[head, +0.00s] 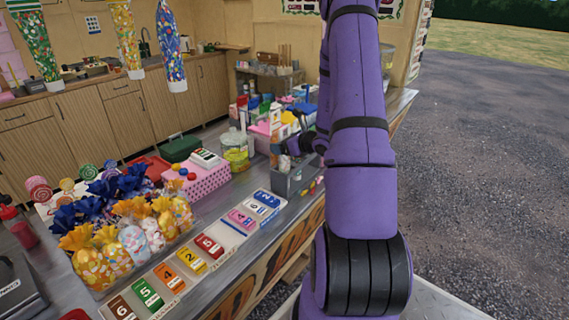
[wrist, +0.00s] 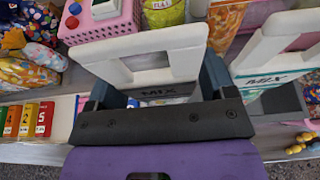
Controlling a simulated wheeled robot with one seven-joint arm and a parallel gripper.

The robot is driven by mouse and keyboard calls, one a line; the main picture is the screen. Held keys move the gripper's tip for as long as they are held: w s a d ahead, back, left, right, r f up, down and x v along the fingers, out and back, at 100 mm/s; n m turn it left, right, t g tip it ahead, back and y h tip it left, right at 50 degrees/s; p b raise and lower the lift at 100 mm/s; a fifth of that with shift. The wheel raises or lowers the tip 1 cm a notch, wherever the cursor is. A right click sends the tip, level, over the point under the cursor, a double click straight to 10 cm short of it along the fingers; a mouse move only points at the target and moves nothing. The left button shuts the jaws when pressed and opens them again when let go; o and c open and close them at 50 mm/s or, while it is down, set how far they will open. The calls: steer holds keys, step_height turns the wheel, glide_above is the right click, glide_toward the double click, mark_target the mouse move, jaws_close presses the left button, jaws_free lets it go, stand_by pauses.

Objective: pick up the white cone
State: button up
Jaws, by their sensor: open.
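I cannot make out a clear white cone in either view. In the wrist view, my gripper (wrist: 160,88) is open, its dark fingers at the left and right of a white open-framed piece (wrist: 145,50) marked "MIX". I cannot tell whether they touch it. A second white framed piece (wrist: 262,50) marked "MIX" stands to the right. In the head view, my purple arm reaches over the counter and hides part of it; my gripper (head: 292,147) is small there, above a grey bin (head: 284,184).
A pink dotted box (head: 205,183) and a jar with a yellow-green label (head: 235,152) stand left of my gripper. Numbered coloured blocks (head: 168,277) line the counter's front edge. A tray of wrapped sweets is at the left. Patterned cone-shaped bags (head: 171,50) with white tips hang above.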

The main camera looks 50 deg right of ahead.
steer(key=shift+w+f, duration=0.2)
steer(key=shift+w, duration=0.35)
steer(key=shift+c, duration=0.4)
steer(key=c, duration=0.9)
steer(key=shift+r, duration=0.1)
step_height(320, 180, up, 18)
steer(key=shift+f, duration=0.1)
